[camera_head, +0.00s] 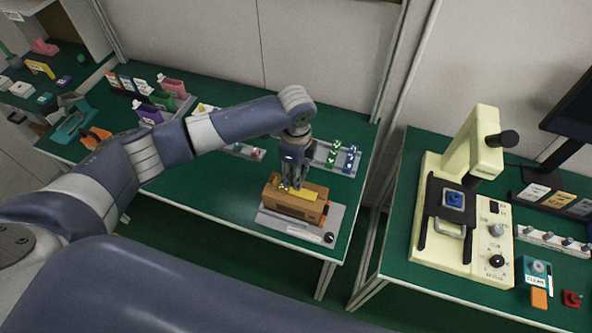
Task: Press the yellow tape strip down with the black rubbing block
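A brown box-like block (312,207) sits on a grey base plate (270,220) near the front right of the left green table. A yellow strip (302,192) lies along the top of the brown block. My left gripper (291,184) points straight down at the strip, its fingertips at or just above the top of the brown block. The fingers look close together and dark. I cannot make out the black rubbing block separately; whether it is between the fingers is too small to tell. My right gripper is not in view.
Grey trays with green and blue parts (350,160) stand behind the gripper. Several bottles and orange-handled pliers (95,137) are at the left. A cream microscope-like machine (461,240) stands on the separate right table, across a gap.

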